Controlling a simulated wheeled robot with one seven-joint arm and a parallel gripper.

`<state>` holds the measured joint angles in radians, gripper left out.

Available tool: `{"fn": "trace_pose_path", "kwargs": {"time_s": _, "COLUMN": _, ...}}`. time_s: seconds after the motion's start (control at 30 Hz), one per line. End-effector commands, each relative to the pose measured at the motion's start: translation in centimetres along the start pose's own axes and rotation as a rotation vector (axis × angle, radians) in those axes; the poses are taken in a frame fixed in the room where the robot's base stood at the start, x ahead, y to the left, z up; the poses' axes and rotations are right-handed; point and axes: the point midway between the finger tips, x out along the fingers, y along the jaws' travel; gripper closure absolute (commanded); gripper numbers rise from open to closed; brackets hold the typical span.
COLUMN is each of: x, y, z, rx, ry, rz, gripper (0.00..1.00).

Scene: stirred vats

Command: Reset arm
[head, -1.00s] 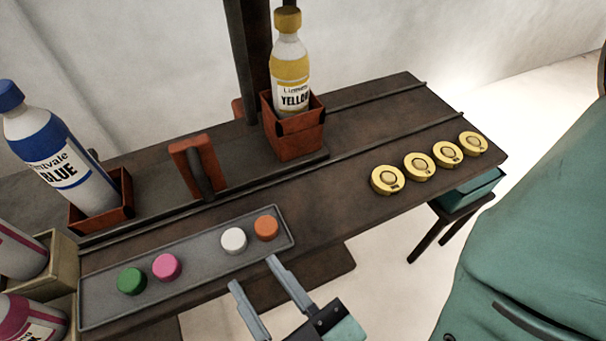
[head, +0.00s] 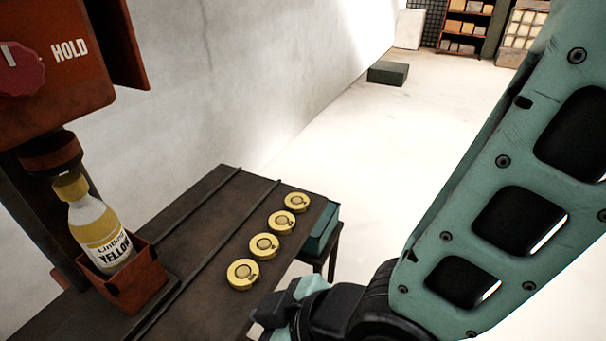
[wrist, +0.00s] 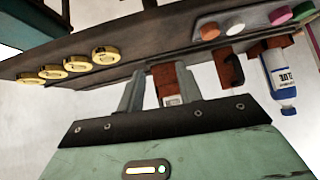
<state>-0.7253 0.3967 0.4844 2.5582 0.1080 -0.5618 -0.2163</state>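My gripper (wrist: 158,82) is open in the wrist view, with its two fingers apart and nothing held between them. In the head view my teal arm fills the right side, and my wrist shows at the bottom near the table's front edge; the fingers cannot be made out there. The wrist view shows the workbench (wrist: 120,50) upside down beyond the fingers. A red holder (wrist: 165,80) appears behind the gap between them, apart from the gripper.
Several yellow discs (head: 264,246) lie in a row on the bench. A yellow-labelled bottle (head: 95,228) stands in a red holder (head: 140,284) under a machine marked HOLD (head: 70,48). A blue bottle (wrist: 279,76) and coloured caps (wrist: 236,29) show in the wrist view. Open floor lies beyond.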

Motion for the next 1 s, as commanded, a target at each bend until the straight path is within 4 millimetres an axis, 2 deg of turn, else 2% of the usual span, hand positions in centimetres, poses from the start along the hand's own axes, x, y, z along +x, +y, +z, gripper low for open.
{"fn": "trace_pose_path", "kwargs": {"time_s": 0.03, "x": -1.7, "y": 1.7, "z": -0.2, "rx": 0.030, "ry": -0.054, "rz": 0.030, "gripper": 0.65}}
{"fn": "trace_pose_path", "kwargs": {"time_s": 0.1, "x": -3.7, "y": 3.5, "z": 0.6, "rx": 0.081, "ry": -0.149, "rz": 0.063, "gripper": 0.65}}
{"fn": "trace_pose_path", "kwargs": {"time_s": 0.17, "x": -5.7, "y": 4.9, "z": 1.4, "rx": 0.131, "ry": -0.230, "rz": 0.092, "gripper": 0.65}}
{"fn": "trace_pose_path", "kwargs": {"time_s": 0.3, "x": -11.1, "y": 7.4, "z": 3.3, "rx": 0.261, "ry": -0.413, "rz": 0.156, "gripper": 0.65}}
{"fn": "trace_pose_path", "kwargs": {"time_s": 0.4, "x": -14.9, "y": 8.3, "z": 4.6, "rx": 0.355, "ry": -0.526, "rz": 0.194, "gripper": 0.65}}
{"fn": "trace_pose_path", "kwargs": {"time_s": 0.53, "x": -18.7, "y": 8.5, "z": 5.9, "rx": 0.454, "ry": -0.636, "rz": 0.225, "gripper": 0.65}}
{"fn": "trace_pose_path", "kwargs": {"time_s": 0.7, "x": -21.0, "y": 8.3, "z": 6.7, "rx": 0.514, "ry": -0.704, "rz": 0.239, "gripper": 0.65}}
{"fn": "trace_pose_path", "kwargs": {"time_s": 1.0, "x": -21.1, "y": 8.3, "z": 6.8, "rx": 0.519, "ry": -0.712, "rz": 0.238, "gripper": 0.65}}
